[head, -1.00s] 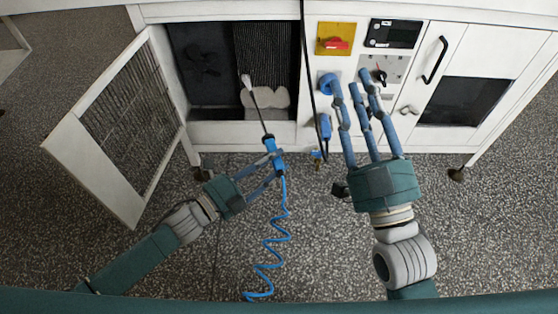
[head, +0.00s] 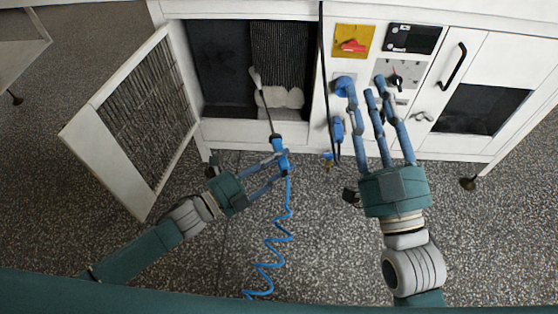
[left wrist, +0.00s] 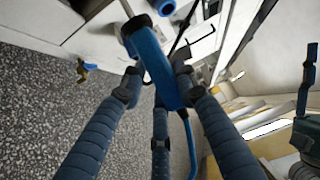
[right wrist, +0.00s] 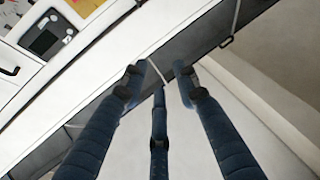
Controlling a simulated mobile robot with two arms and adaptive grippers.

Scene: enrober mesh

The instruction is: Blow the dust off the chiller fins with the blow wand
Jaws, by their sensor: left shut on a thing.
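The blue blow wand (head: 280,152) is held by my left gripper (head: 280,163), whose fingers are shut on its handle; it also shows in the left wrist view (left wrist: 158,70). Its thin dark lance points up into the open compartment, and its pale tip (head: 255,76) appears near the lower left edge of the dark chiller fins (head: 281,50). The gap to the fins cannot be judged. Pale, lumpy dust (head: 280,97) covers the lower fins. My right gripper (head: 368,86) is open and empty before the control panel; its spread fingers (right wrist: 158,75) also show in the right wrist view.
A coiled blue hose (head: 275,250) hangs from the wand to the floor. The louvred door (head: 135,120) stands open at left. A black cable (head: 323,60) hangs right of the opening. The panel has a red switch on a yellow plate (head: 353,43). The speckled floor (head: 330,260) is mostly clear.

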